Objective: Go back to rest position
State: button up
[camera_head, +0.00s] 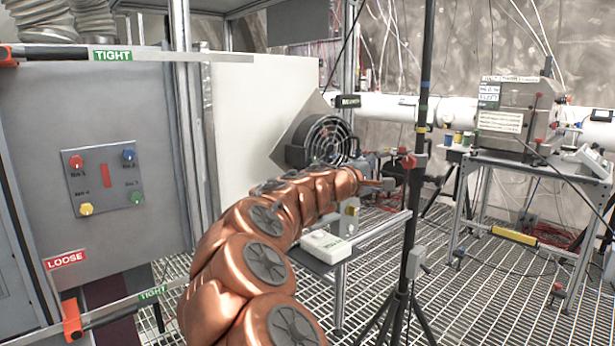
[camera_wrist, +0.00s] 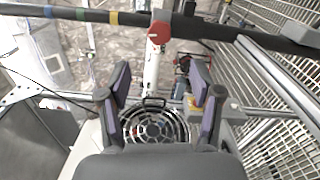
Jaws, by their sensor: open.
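My copper-coloured arm reaches from the bottom of the head view toward the middle of the scene. My gripper (camera_wrist: 161,84) shows in the wrist view with its two dark, purple-padded fingers spread apart. It is open and nothing is between the fingers. A round black fan (camera_head: 327,141) stands beyond the arm in the head view, and its grille (camera_wrist: 153,127) appears below and between the fingers in the wrist view. In the head view the gripper's fingertips are small and partly hidden by the arm, near a dark stand pole.
The dark tripod pole (camera_head: 417,150) with a red clamp (camera_wrist: 160,30) stands close to my gripper. A grey panel (camera_head: 105,178) with coloured knobs and red-ended bars is at left. A white box (camera_head: 325,246) sits on a small shelf.

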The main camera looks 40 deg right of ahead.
jog(key=s+a+r+m+g+y+p, duration=0.1)
jog(key=s+a+r+m+y+p, duration=0.3)
jog(key=s+a+p, duration=0.4)
jog(key=s+a+f+y+p, duration=0.2)
jog(key=s+a+y+p, duration=0.2)
jog(key=a, duration=0.8)
jog(key=s+a+f+n+g+y+p, duration=0.1)
jog(key=s+a+y+p, duration=0.4)
jog(key=a, duration=0.8)
jog(key=s+a+f+y+p, duration=0.3)
jog(key=s+a+y+p, duration=0.2)
jog(key=s+a+p, duration=0.4)
jog(key=a+p, duration=0.2)
jog(key=a, duration=0.1)
jog(key=shift+a+f+n, duration=0.15)
jog(key=shift+a+n, duration=0.15)
